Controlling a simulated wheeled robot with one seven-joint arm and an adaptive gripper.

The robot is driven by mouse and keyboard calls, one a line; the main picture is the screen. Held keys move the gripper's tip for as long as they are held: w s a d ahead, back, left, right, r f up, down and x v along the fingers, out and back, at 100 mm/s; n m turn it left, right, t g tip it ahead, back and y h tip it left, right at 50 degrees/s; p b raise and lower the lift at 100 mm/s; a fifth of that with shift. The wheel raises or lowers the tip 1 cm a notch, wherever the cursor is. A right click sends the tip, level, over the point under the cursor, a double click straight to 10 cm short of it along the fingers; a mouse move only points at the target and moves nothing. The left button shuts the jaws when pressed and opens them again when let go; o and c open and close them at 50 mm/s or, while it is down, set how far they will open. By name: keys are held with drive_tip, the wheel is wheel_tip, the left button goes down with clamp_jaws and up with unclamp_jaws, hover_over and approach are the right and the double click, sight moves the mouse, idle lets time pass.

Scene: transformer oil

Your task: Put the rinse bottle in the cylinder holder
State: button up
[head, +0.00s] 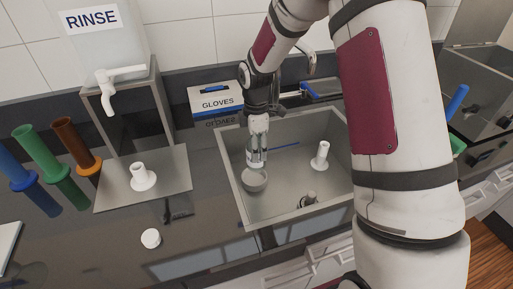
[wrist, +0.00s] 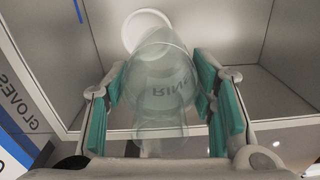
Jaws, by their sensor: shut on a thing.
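The rinse bottle (wrist: 165,90) is a clear bottle with lettering, between the teal pads of my gripper (wrist: 162,68) in the wrist view. In the head view my gripper (head: 259,146) is shut on it, pointing down over the left part of the sink. A pale round piece (head: 254,181) shows just below the gripper, and a white ring (wrist: 147,28) shows beyond the bottle in the wrist view. I cannot tell if these are part of the bottle. White flanged pieces stand on the metal plate (head: 142,176) and in the sink (head: 322,156). I cannot tell which thing is the cylinder holder.
The steel sink (head: 226,172) has raised walls around the gripper. A glove box (head: 216,101) stands behind it. A RINSE tank with a tap (head: 105,90) sits on a stand at left, near coloured flanged tubes (head: 40,150). A small white cap (head: 151,238) lies on the dark counter.

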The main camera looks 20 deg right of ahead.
drive_tip(key=n, duration=0.1)
drive_tip(key=w+f+n+b, duration=0.1)
drive_tip(key=n, duration=0.3)
drive_tip(key=shift+w+f, duration=0.3)
drive_tip(key=shift+w, duration=0.05)
drive_tip(key=n, duration=0.1)
drive_tip(key=n+b, duration=0.1)
drive_tip(key=n, duration=0.2)
drive_tip(key=shift+w+f, duration=0.3)
drive_tip(key=shift+w, duration=0.05)
drive_tip(key=shift+f+b, duration=1.65)
drive_tip(key=shift+f, duration=2.4)
drive_tip(key=shift+f, duration=0.2)
drive_tip(key=o, duration=1.3)
drive_tip(key=shift+o, duration=0.2)
drive_tip(key=o, duration=0.3)
